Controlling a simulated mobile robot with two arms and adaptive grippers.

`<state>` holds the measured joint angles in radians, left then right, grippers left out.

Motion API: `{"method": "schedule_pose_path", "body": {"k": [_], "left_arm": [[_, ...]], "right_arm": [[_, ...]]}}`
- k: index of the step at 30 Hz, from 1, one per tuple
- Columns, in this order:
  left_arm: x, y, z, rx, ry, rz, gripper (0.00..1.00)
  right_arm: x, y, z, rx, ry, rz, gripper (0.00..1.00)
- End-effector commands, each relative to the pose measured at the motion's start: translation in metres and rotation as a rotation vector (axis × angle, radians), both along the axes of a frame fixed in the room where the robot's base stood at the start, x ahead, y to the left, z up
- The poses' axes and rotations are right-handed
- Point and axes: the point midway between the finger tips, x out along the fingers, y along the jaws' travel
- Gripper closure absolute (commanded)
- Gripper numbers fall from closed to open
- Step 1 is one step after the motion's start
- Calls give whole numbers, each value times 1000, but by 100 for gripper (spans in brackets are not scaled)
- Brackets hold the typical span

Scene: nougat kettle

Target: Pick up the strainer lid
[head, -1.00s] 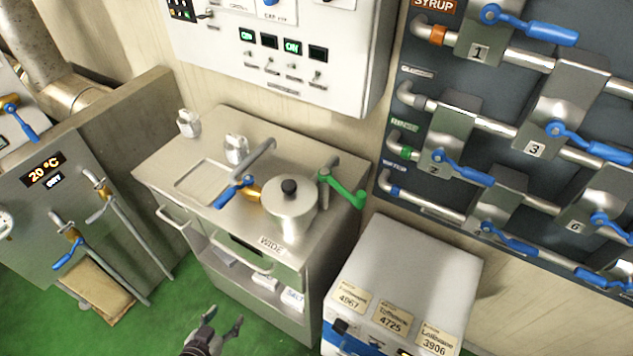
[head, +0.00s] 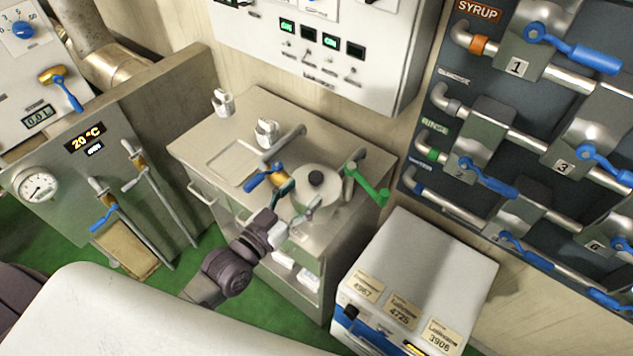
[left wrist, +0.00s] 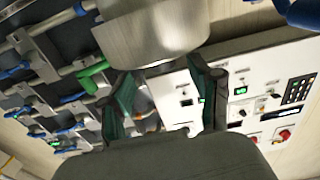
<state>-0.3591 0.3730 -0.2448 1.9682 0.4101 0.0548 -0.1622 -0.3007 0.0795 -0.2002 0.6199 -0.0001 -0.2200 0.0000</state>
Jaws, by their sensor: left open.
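The strainer lid (head: 301,178) is a round, pale metal lid with a black knob (head: 316,178). It sits on a metal kettle (head: 325,214) on the steel counter. My left gripper (head: 296,198) is open and empty at the kettle's near left side, its fingers spread in front of the lid. In the left wrist view the two green-padded fingers (left wrist: 162,80) are apart, with the kettle's shiny wall (left wrist: 160,35) just beyond them at the top. The knob does not show clearly there. My right gripper is not in view.
A blue-handled valve (head: 262,177) is close to the left of my gripper. A green crank handle (head: 372,188) stands right of the kettle. A white box (head: 440,260) stands at the right.

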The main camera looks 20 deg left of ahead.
Motion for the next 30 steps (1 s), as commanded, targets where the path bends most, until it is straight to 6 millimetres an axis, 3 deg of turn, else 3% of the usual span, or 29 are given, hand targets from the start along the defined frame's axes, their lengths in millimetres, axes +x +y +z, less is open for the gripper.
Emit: {"method": "schedule_pose_path", "body": {"k": [5, 15, 23, 30], "left_arm": [[11, -4, 2, -1, -1, 0, 37], [53, -16, 3, 0, 0, 0, 37], [56, -17, 1, -1, 1, 0, 37], [56, -17, 1, -1, 1, 0, 73]], "right_arm": [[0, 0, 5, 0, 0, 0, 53], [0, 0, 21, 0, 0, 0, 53], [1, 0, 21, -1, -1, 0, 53], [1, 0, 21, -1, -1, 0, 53]]}}
